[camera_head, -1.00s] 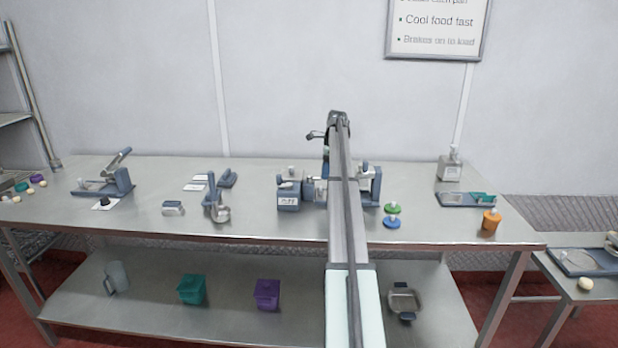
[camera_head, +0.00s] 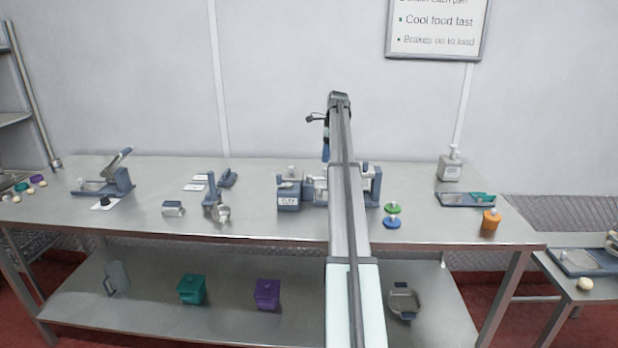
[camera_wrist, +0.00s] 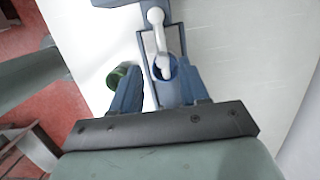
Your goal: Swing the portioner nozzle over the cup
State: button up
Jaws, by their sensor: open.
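The portioner (camera_head: 366,190) stands on the bench, largely hidden behind my arm in the head view. In the wrist view its blue frame (camera_wrist: 146,48) carries a white nozzle-like arm (camera_wrist: 157,38) with a rounded end. That arm reaches down to a round blue cup-like part (camera_wrist: 171,66); I cannot tell whether this is the cup. My gripper (camera_wrist: 160,82) is open, its two blue fingers apart on either side of this part, with no clear contact. In the head view my gripper (camera_head: 326,147) is above the bench beside my arm.
A dark green round thing (camera_wrist: 122,76) is close to my left finger in the wrist view. An orange container (camera_head: 490,222) stands at the right.

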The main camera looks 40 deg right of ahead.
notch_tip(320, 180, up, 7)
dwell(0.8)
